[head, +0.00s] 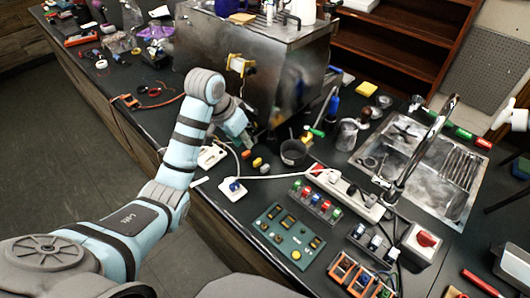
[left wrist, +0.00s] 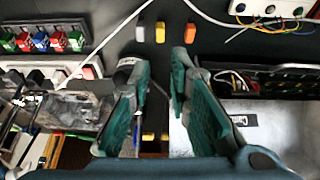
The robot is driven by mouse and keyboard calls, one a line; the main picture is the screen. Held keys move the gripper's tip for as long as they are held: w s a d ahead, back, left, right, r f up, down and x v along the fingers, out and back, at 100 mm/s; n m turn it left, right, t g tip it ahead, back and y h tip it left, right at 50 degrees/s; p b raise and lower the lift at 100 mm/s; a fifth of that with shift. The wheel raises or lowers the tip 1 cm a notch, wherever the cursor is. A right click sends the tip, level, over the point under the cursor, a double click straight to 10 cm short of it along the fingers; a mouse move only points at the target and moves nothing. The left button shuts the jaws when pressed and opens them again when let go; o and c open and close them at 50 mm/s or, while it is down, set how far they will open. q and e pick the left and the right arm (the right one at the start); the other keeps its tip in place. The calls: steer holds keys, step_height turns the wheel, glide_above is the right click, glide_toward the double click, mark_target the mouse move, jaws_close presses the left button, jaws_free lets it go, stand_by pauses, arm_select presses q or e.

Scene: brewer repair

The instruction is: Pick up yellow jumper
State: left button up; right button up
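The yellow jumper (head: 257,162) is a small block on the dark counter in front of the brewer, between an orange block (head: 246,154) and a pale block (head: 266,168). In the left wrist view the yellow jumper (left wrist: 160,32) lies in the middle of this row, with the orange block to its right and the pale one to its left. My left gripper (head: 238,132) is beside the brewer's front, behind the row. Its teal fingers (left wrist: 160,72) are open and empty, apart from the jumper, which lines up with the gap between them.
The metal brewer (head: 270,70) stands close behind the left gripper. A dark cup (head: 293,152) is right of the blocks. A white cable and power strip (head: 345,192) run nearby. A green panel (head: 289,235) and a rack of coloured switches (head: 315,202) lie nearer the front.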

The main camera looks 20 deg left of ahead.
arm_select(q)
steer(key=x, duration=0.3)
glide_toward(257, 160)
step_height(257, 160, down, 3)
steer(key=x, duration=0.3)
steer(key=w+b+x, duration=0.1)
steer(key=x, duration=0.2)
steer(key=shift+d, duration=0.25)
steer(key=shift+s+r, duration=0.2)
steer(key=shift+c, duration=0.6)
jaws_close()
arm_select(e)
steer(key=shift+s+f, duration=0.4)
steer(key=shift+s, duration=0.3)
